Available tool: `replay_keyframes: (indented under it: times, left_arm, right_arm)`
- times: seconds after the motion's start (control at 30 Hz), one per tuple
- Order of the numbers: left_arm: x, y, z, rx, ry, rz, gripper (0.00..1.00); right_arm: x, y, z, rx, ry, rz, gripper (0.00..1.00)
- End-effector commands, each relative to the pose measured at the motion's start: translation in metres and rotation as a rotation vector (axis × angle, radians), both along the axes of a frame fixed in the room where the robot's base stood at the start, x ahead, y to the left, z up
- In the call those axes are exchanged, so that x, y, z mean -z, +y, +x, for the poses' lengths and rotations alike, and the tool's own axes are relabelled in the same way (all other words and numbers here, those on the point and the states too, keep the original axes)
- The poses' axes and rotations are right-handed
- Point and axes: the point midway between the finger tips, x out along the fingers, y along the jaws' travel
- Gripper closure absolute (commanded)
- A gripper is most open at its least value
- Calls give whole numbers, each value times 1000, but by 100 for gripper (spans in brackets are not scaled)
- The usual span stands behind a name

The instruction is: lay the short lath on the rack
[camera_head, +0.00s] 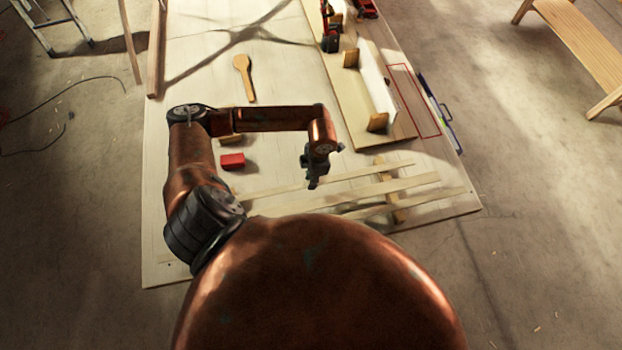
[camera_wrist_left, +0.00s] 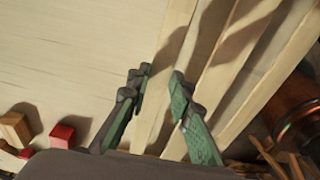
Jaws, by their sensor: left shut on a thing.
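Several pale laths lie side by side at the near end of the table. The one farthest from me, which looks like the short lath (camera_head: 372,171), ends sooner at the right than the lath beside it (camera_head: 405,184). My left gripper (camera_head: 313,182) is shut on the short lath, whose pale strip runs between the green-grey fingers in the left wrist view (camera_wrist_left: 168,70). A wooden crosspiece that looks like part of the rack (camera_head: 398,214) shows under the laths' right ends. My own body hides the rest of the rack. My right gripper is not in view.
A red block (camera_head: 232,161) lies left of the gripper. A wooden paddle (camera_head: 244,75) lies farther back. A board with a white strip (camera_head: 376,82) and wooden blocks stands at the back right. The table's left middle is mostly bare.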

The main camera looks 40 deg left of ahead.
Motion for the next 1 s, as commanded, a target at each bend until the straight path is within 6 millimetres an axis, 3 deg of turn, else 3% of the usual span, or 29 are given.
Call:
replay_keyframes:
  times: [0.7,0.73,1.0]
  left_arm:
    - [7,0,0,0,0,0,100]
    - [7,0,0,0,0,0,78]
    - [6,0,0,0,0,0,60]
  right_arm:
    - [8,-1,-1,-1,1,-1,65]
    - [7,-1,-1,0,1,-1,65]
    - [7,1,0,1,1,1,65]
